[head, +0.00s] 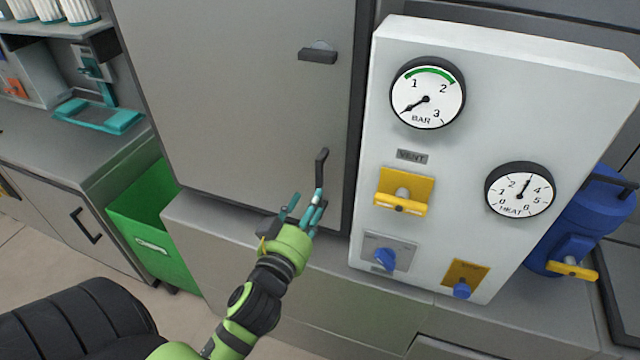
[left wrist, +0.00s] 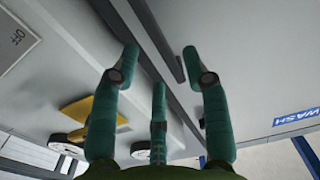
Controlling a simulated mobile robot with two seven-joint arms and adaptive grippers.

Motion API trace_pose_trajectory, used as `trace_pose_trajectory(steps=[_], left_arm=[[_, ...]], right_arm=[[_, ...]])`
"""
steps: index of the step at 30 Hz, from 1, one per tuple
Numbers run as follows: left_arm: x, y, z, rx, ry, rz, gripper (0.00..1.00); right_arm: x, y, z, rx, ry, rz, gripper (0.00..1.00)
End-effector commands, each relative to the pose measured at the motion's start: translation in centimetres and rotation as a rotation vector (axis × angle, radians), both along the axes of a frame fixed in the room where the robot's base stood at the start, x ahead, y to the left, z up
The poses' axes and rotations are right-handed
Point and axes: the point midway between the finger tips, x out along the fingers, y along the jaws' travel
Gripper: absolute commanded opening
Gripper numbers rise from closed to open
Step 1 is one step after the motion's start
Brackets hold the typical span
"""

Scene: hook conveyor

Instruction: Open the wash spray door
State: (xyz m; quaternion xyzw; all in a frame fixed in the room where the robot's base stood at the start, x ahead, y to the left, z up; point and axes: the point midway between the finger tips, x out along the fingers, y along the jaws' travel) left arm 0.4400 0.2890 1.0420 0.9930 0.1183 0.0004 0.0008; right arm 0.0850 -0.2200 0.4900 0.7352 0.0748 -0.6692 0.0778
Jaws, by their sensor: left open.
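The wash spray door (head: 245,90) is a large grey panel that looks shut in the head view. Its dark upright handle (head: 321,167) is near the lower right edge. My left gripper (head: 303,206) is open, with teal fingers just below and beside the handle; one finger overlaps its lower end in the picture. In the left wrist view my open fingers (left wrist: 160,62) spread to either side of a dark bar (left wrist: 166,42) that looks like the handle. Contact cannot be told. A blue WASH label (left wrist: 298,115) shows on the door there.
A white panel (head: 470,75) with gauges, a yellow lever (head: 403,194) and a blue knob (head: 384,259) stands close right of the door. A green bin (head: 150,220) is at lower left. A blue canister (head: 590,225) is at far right. A dark latch (head: 317,55) sits higher on the door.

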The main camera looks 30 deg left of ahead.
Motion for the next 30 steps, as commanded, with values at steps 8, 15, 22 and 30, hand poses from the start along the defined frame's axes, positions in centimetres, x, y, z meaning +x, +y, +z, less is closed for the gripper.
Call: trace_pose_trajectory(steps=[8, 15, 22, 30], left_arm=[[4.1, 0.9, 0.4, 0.002, -0.001, -0.001, 0.46], [6.2, 1.4, 0.2, 0.0, -0.001, -0.003, 0.46], [6.4, 1.4, 0.0, 0.0, 0.001, -0.002, 0.46], [6.4, 1.4, 0.0, 0.0, 0.0, -0.002, 0.0]], right_arm=[[-0.1, 0.6, 1.8, 0.007, 0.001, 0.001, 0.46], [0.0, -0.3, 2.4, -0.003, 0.0, 0.0, 0.46], [0.0, -0.5, 2.3, -0.006, 0.001, -0.004, 0.46], [-0.1, -0.5, 2.3, -0.006, 0.001, -0.003, 0.46]])
